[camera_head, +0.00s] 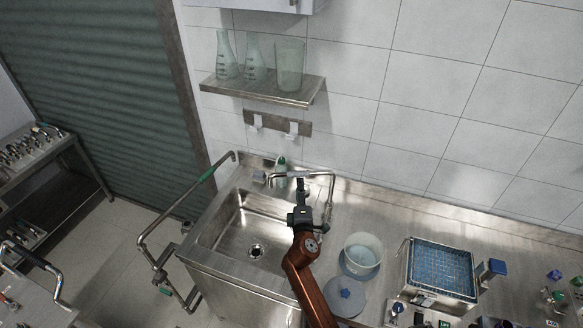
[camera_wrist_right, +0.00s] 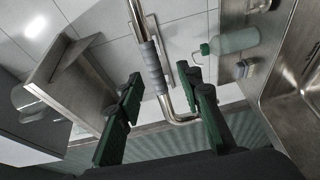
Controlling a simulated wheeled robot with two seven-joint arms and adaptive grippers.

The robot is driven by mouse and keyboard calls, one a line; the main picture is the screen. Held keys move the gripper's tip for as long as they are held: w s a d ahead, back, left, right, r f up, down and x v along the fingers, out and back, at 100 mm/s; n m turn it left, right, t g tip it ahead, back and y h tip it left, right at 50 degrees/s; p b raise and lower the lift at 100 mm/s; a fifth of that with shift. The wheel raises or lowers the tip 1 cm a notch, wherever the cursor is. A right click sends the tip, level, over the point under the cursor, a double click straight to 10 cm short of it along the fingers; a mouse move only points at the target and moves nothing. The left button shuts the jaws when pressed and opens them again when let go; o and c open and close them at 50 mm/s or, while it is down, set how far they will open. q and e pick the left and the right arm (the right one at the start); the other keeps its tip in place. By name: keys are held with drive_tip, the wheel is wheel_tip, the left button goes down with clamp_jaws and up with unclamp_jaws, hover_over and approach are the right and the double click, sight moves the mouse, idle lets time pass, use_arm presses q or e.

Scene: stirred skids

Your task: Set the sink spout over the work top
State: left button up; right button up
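The sink spout (camera_head: 318,174) is a bent metal pipe with a grey sleeve. In the head view its post rises right of the basin and its arm runs left over the back of the sink (camera_head: 222,250). My right gripper (camera_head: 301,187) is just in front of the sleeved part. In the right wrist view its green fingers (camera_wrist_right: 163,100) are open, with the spout (camera_wrist_right: 164,99) and its sleeve showing in the gap between them. Whether a finger touches the pipe cannot be told. The work top (camera_head: 400,212) lies to the right of the sink. My left gripper is not in view.
A green bottle (camera_head: 281,171) stands behind the spout. A white tub (camera_head: 362,252), a blue-grey lid (camera_head: 344,297) and a steel bath with a blue rack (camera_head: 442,270) occupy the work top. A shelf (camera_head: 262,91) with glassware is above. A bent rail (camera_head: 180,208) stands left of the sink.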

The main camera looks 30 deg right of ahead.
sight(298, 174)
drive_tip(key=shift+w+r+n, duration=0.3)
drive_tip(key=shift+w+r, duration=0.25)
drive_tip(key=shift+w, duration=0.15)
drive_tip(key=x, duration=0.2)
drive_tip(key=shift+w+d, duration=0.15)
drive_tip(key=shift+d, duration=0.15)
drive_tip(key=x, duration=0.2)
drive_tip(key=shift+w+d+f, duration=0.1)
drive_tip(key=shift+w+f, duration=0.05)
drive_tip(key=shift+w, duration=0.25)
drive_tip(key=shift+w+d, duration=0.15)
drive_tip(key=shift+w, duration=0.05)
drive_tip(key=shift+w+d, duration=0.1)
drive_tip(key=shift+w, duration=0.2)
drive_tip(key=shift+s, duration=0.1)
drive_tip(key=c, duration=0.7)
clamp_jaws()
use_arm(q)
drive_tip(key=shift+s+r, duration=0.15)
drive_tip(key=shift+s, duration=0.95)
